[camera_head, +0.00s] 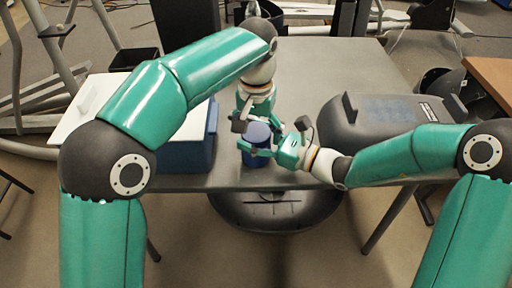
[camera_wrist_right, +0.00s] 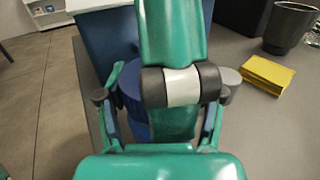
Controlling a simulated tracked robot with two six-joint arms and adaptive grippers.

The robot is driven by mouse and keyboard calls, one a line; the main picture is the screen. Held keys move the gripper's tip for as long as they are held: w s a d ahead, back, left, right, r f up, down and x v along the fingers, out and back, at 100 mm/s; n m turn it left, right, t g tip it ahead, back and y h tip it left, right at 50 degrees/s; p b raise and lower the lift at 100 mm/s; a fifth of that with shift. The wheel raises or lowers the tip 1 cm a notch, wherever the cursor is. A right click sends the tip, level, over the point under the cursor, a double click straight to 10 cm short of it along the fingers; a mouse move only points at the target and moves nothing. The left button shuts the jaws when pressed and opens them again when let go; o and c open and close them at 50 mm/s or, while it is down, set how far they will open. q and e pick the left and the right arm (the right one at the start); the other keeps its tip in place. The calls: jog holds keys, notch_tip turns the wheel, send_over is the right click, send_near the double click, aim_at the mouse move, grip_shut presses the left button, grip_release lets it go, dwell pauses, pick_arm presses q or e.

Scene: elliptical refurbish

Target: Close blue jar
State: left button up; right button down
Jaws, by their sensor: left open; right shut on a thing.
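The blue jar (camera_head: 256,159) stands upright near the front edge of the grey table in the head view, with a grey-blue round top (camera_head: 257,131). Whether this top is a seated lid is unclear. My right gripper (camera_head: 256,150) reaches in from the right and is shut on the jar. In the right wrist view the blue jar (camera_wrist_right: 134,120) shows between my right gripper's fingers (camera_wrist_right: 162,110), partly hidden by a teal arm part. My left gripper (camera_head: 256,118) is open, pointing down just above and behind the jar; its fingertips are partly hidden.
A blue bin (camera_head: 202,150) with a white top stands left of the jar. A dark grey case (camera_head: 375,118) lies at the right of the table (camera_head: 330,62). The right wrist view shows a yellow block (camera_wrist_right: 267,74) and a black cup (camera_wrist_right: 289,27). The table's back middle is clear.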

pick_arm(q)
jog(key=c, duration=1.2)
jog(key=m, duration=0.4)
dwell(0.6)
jog(key=o, duration=1.3)
